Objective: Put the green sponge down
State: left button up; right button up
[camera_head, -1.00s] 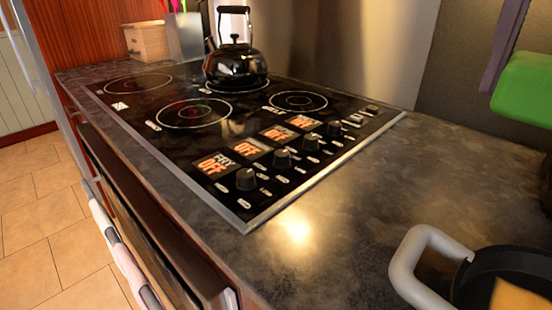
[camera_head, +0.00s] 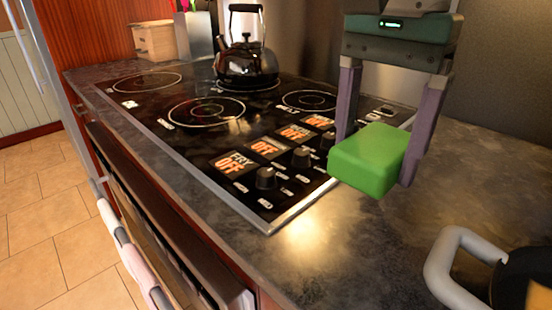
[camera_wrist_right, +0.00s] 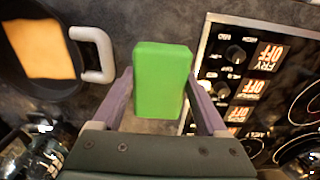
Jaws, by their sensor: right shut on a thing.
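The green sponge (camera_head: 369,160) is a bright green block held between the two purple-grey fingers of my right gripper (camera_head: 380,155) in the head view. It appears to hang above the dark countertop, by the right edge of the cooktop. In the right wrist view the sponge (camera_wrist_right: 162,78) sits between the fingertips of my right gripper (camera_wrist_right: 158,95), which is shut on it. The counter (camera_head: 480,165) shows beyond and below it. My left gripper is not in view.
A black cooktop (camera_head: 150,107) with knobs lies left of the sponge, with a black kettle (camera_head: 246,62) at its back. A pan (camera_wrist_right: 65,70) with an orange-tan piece in it and a grey handle (camera_head: 440,268) is at the front right. Bare counter lies between pan and cooktop.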

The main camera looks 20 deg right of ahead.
aim_at(354, 235)
notch_tip(354, 235, down, 10)
jog(key=shift+r, duration=0.2)
jog(key=shift+f, duration=0.2)
jog(key=o, duration=1.2)
jog(key=shift+r, duration=0.1)
jog(key=shift+r, duration=0.1)
jog(key=shift+r, duration=0.25)
notch_tip(354, 235, up, 12)
jog(key=shift+f, duration=0.2)
